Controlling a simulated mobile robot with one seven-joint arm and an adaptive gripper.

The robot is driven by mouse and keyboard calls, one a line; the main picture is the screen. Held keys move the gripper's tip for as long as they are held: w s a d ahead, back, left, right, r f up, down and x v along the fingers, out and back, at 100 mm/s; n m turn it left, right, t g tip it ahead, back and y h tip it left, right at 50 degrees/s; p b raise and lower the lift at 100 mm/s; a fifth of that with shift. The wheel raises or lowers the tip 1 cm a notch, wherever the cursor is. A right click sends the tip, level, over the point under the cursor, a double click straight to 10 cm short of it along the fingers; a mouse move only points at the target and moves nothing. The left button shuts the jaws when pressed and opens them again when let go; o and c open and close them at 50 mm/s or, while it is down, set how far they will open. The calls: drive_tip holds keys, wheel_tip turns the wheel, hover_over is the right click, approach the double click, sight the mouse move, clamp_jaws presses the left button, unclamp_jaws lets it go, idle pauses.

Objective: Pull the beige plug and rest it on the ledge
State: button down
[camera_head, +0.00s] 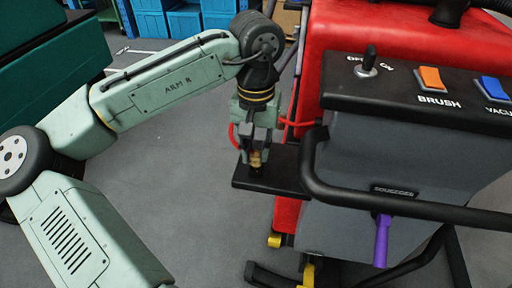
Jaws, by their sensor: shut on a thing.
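My gripper (256,155) points down and is shut on the beige plug (256,160). The plug is small and mostly hidden by the fingers. It is upright, over the flat black ledge (287,172) that sticks out to the left from the red scrubber. A dark part shows just under the plug, close to the ledge surface. I cannot tell whether the plug touches the ledge.
The red scrubber (400,35) stands at the right. Its black handlebar (400,205) runs close to the ledge's right side. The grey control body carries a key switch (366,62), an orange switch (431,78) and a purple lever (382,240). Grey floor (190,200) is clear at left.

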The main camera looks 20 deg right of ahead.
sight(256, 153)
drive_tip(key=shift+r+p, duration=1.4)
drive_tip(key=shift+r, duration=0.25)
